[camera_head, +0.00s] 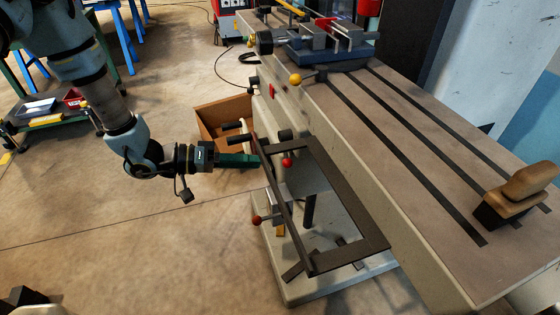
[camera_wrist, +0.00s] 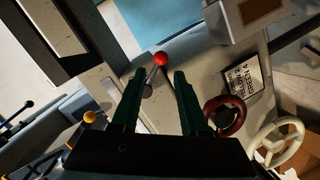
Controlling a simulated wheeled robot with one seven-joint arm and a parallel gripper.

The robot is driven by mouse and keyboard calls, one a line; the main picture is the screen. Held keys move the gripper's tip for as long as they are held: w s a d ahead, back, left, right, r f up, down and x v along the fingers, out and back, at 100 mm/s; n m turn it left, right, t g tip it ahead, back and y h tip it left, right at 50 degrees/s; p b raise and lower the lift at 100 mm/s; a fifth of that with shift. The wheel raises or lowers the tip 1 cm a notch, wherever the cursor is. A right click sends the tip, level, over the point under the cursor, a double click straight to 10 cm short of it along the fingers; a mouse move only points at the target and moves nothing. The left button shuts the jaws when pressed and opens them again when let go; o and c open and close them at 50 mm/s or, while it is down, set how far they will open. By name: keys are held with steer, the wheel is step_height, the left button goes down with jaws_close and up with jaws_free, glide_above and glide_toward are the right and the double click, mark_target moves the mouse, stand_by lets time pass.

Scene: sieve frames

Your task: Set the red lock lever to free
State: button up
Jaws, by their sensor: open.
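The red lock lever shows in the wrist view as a red ball (camera_wrist: 160,59) on a short metal rod, tilted up and right from a grey hub on the machine's side. A red ball (camera_head: 287,162) also shows in the head view beside the machine, just right of my gripper. My gripper (camera_wrist: 159,76) has two dark green fingers, open and empty. In the wrist view the rod appears between the fingertips, with the ball past them; contact cannot be made out. In the head view my gripper (camera_head: 258,160) points right at the machine, its tips partly behind a dark bar.
A dark rectangular frame (camera_head: 352,255) juts out beside the machine, close to my gripper. The wrist view shows a dark red ring handle (camera_wrist: 238,122), a white handwheel (camera_wrist: 268,150), a tilted label (camera_wrist: 243,77) and a yellow knob (camera_wrist: 89,117). A cardboard box (camera_head: 205,125) stands behind.

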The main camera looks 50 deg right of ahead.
steer(key=p+x, duration=0.1)
steer(key=x, duration=0.6)
steer(key=shift+w, duration=0.1)
steer(key=shift+c, duration=0.3)
jaws_close()
stand_by(0.9)
